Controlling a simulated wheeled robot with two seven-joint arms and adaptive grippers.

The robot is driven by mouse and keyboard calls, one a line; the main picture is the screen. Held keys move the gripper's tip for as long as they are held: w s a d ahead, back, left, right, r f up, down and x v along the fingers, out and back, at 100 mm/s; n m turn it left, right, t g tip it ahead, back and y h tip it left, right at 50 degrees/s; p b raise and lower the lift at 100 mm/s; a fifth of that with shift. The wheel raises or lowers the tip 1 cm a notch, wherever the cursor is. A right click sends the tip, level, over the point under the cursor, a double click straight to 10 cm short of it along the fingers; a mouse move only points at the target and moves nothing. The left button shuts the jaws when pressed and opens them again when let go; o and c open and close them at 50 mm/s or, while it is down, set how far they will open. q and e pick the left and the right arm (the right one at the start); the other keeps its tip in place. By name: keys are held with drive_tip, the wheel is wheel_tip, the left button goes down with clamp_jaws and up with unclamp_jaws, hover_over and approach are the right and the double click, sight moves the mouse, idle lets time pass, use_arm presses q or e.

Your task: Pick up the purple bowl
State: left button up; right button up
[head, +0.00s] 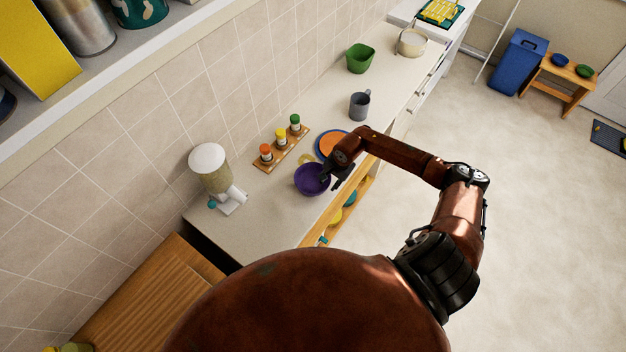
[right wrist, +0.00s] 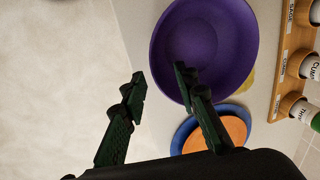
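The purple bowl (head: 312,180) stands upright on the counter (head: 268,215), close to its front edge. It also shows in the right wrist view (right wrist: 205,40), where its inside looks empty. My right gripper (head: 335,181) is at the bowl's right side. In the right wrist view the two fingers (right wrist: 160,88) are spread with a gap between them. One finger overlaps the bowl's rim and the other is outside the bowl. I cannot tell whether either finger touches it. My left gripper is not in view.
An orange plate with a blue rim (head: 328,143) lies beside the bowl, under my right arm. A spice rack (head: 282,150) stands behind, a dispenser (head: 213,175) to the left. A grey mug (head: 360,105) and green bowl (head: 360,58) are farther along. An open shelf or drawer (head: 352,212) lies below.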

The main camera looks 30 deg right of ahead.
drive_tip(key=shift+x, duration=1.3)
drive_tip(key=shift+c, duration=0.6)
clamp_jaws()
